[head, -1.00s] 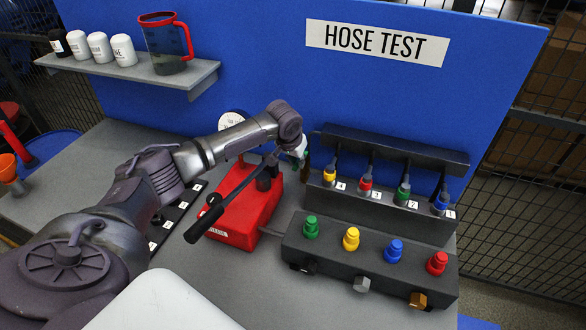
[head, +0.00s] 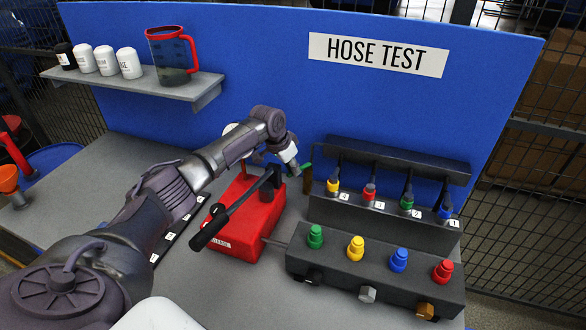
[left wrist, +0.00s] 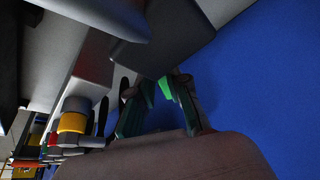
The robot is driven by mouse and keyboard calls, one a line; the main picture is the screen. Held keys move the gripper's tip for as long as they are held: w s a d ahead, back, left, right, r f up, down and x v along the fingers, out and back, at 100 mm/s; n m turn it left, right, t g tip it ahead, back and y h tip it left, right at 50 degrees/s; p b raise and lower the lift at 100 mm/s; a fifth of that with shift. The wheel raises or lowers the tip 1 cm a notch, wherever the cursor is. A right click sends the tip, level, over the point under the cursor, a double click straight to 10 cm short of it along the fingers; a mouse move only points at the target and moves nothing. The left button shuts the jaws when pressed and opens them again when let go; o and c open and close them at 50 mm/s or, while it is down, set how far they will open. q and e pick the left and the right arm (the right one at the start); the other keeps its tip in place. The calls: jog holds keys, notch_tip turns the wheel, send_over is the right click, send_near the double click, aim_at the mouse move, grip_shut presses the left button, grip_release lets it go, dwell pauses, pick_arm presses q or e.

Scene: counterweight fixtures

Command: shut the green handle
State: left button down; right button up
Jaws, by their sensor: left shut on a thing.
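The green handle (head: 307,167) is a small green piece behind the red pump, near the blue back panel. My left gripper (head: 296,168) is at it, and the arm hides most of that spot in the head view. In the left wrist view the green handle (left wrist: 165,88) shows between the fingertips of my left gripper (left wrist: 162,92), which is shut on it. What the handle is mounted on is mostly hidden. My right gripper is in neither view.
A red pump (head: 245,215) with a long black lever (head: 225,222) stands below my left arm. To its right are a dark block (head: 375,270) with coloured fittings and a hose rack (head: 400,158). A shelf (head: 205,90) holds a jug (head: 172,58).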

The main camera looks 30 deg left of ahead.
pick_arm(q)
jog(key=c, duration=1.1)
grip_release()
jog(key=v, duration=1.2)
